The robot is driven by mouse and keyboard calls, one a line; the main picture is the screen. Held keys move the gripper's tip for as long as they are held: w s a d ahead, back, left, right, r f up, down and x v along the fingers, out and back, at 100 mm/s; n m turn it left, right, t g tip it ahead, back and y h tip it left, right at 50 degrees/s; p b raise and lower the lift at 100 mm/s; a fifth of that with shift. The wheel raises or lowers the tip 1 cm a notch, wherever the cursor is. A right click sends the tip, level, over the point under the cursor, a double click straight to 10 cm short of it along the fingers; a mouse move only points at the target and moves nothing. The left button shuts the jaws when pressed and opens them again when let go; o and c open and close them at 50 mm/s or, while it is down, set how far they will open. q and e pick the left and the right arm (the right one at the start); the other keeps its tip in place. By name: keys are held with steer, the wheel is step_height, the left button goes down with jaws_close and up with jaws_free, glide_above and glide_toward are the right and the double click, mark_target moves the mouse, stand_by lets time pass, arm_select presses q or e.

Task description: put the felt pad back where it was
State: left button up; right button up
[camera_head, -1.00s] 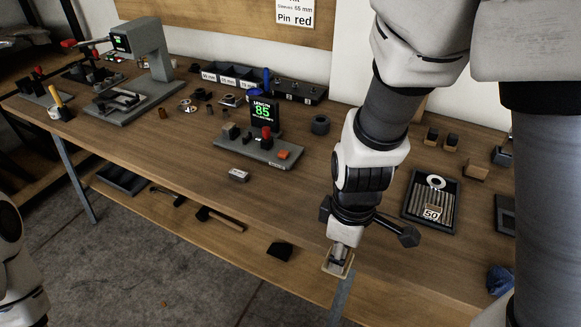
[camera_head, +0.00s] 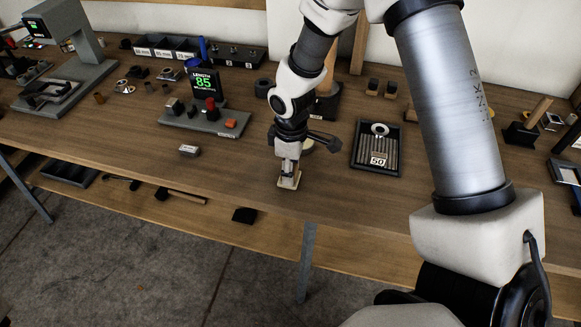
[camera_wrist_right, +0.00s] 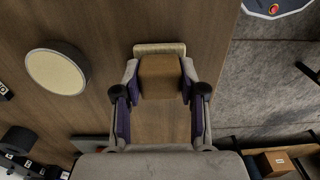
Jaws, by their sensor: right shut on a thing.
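The felt pad (camera_wrist_right: 160,76) is a brown block on a pale flat base, and my right gripper (camera_wrist_right: 160,92) is shut on it, one finger on each side. In the head view the pad's pale base (camera_head: 289,182) shows below my right gripper (camera_head: 289,165), at the front part of the wooden workbench (camera_head: 130,150). I cannot tell whether the base touches the bench top. A round pale-topped disc with a dark rim (camera_wrist_right: 57,70) lies to its left in the wrist view. In the head view this disc (camera_head: 308,146) is partly hidden behind my right arm. My left gripper is out of view.
A dark tray of rods marked 50 (camera_head: 376,150) lies right of my gripper. A gauge stand reading 85 (camera_head: 205,120) and a small grey block (camera_head: 189,151) are to the left. Bare bench lies around the pad, and the front edge is close.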

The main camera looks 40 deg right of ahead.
steer(key=o, duration=1.1)
steer(key=shift+f, duration=0.1)
step_height(320, 180, up, 12)
steer(key=shift+r+p, duration=0.2)
steer(key=shift+p, duration=0.15)
